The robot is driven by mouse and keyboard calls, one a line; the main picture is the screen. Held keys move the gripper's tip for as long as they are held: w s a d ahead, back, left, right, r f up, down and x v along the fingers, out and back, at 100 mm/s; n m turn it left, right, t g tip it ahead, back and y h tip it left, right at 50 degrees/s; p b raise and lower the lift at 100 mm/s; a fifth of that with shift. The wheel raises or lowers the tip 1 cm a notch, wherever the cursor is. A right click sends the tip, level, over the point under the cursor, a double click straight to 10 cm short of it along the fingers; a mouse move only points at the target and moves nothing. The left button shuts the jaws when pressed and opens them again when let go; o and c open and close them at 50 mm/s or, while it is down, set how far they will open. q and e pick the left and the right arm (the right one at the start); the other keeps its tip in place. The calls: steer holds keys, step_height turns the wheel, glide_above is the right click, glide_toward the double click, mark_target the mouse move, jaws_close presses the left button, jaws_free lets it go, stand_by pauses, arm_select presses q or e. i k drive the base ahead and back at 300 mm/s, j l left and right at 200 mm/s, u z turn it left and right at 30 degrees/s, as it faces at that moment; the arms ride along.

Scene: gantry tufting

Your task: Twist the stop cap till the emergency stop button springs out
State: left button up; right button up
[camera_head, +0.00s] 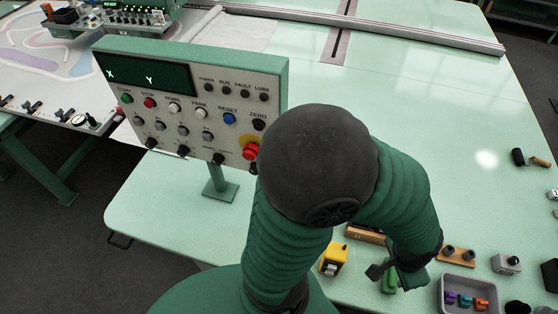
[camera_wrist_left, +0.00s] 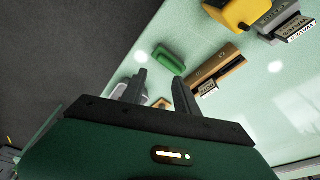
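The red emergency stop button (camera_head: 250,151) sits on a yellow ring at the lower right corner of the upright control panel (camera_head: 182,62). The dark elbow of my left arm is close beside it in the picture and hides part of the panel's right edge. Whether the button is in or out is too small to tell. My left gripper (camera_head: 388,274) is low over the right part of the table, well away from the button. In the left wrist view its two fingers (camera_wrist_left: 160,84) stand apart, with nothing held between them. My right gripper is not in view.
Near my left gripper lie a green block (camera_wrist_left: 170,60), a wooden block (camera_wrist_left: 218,70) and a yellow device (camera_head: 334,259). A grey tray (camera_head: 468,282) of coloured parts stands to the right. The table's middle (camera_head: 420,100) is clear.

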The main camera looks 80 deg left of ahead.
mark_target(251, 145)
steer(key=k+j+u, duration=0.1)
steer(key=u, duration=2.5)
steer(key=j, duration=0.1)
